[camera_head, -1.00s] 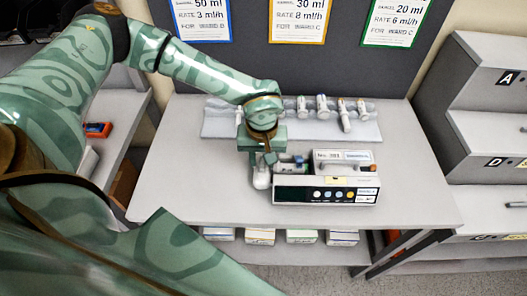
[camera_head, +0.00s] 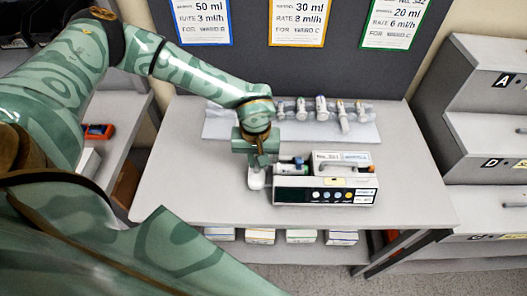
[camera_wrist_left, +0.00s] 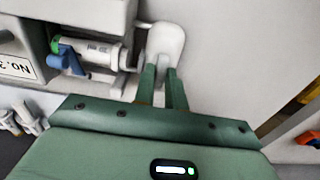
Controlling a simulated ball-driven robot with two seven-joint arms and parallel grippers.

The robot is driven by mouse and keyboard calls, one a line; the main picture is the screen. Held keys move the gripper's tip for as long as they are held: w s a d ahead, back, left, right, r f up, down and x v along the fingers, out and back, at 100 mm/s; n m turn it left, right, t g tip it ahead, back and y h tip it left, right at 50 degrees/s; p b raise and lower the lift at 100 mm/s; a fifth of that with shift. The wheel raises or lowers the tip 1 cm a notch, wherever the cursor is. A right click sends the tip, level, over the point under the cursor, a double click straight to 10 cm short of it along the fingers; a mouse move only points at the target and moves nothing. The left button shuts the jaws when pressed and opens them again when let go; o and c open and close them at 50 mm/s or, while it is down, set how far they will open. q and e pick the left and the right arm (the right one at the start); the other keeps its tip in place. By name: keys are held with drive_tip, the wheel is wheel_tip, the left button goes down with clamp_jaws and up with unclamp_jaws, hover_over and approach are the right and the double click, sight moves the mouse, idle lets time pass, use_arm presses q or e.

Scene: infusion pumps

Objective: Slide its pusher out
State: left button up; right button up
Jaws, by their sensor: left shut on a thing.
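The white and grey infusion pump (camera_head: 290,196) stands on the table, with a dark front panel and coloured buttons. Its pale pusher block (camera_head: 256,180) sticks out past the pump's left end; it also shows in the wrist view (camera_wrist_left: 166,42), with a short rod running to the pump body. My left gripper (camera_head: 258,163) is above the block with its two fingers (camera_wrist_left: 164,78) closed on it. A syringe (camera_wrist_left: 92,50) lies in the pump cradle beside a blue clamp (camera_wrist_left: 68,58), its plunger end close to the block. My right gripper is out of view.
Several syringes (camera_head: 321,106) lie on a pale tray (camera_head: 220,127) behind the pump. The table (camera_head: 185,185) is clear left of the pump. A stepped grey shelf (camera_head: 475,135) stands at right; boxes (camera_head: 260,236) sit below the table.

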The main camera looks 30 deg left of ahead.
use_arm(q)
drive_tip(key=shift+s+a+p, duration=0.5)
drive_tip(key=shift+a+p, duration=0.05)
drive_tip(key=shift+a, duration=0.3)
drive_tip(key=shift+s+a+p, duration=0.55)
drive_tip(key=shift+a+p, duration=0.05)
drive_tip(key=shift+a, duration=0.25)
drive_tip(key=shift+s+a+p, duration=0.5)
drive_tip(key=shift+a+p, duration=0.05)
drive_tip(key=shift+a, duration=0.3)
drive_tip(key=shift+s+a+p, duration=0.15)
drive_tip(key=shift+a+p, duration=0.1)
drive_tip(key=shift+p, duration=0.15)
drive_tip(key=o, duration=0.6)
drive_tip(key=shift+c, duration=0.2)
wheel_tip(320, 180, up, 7)
drive_tip(key=p, duration=0.7)
drive_tip(key=shift+p, duration=0.4)
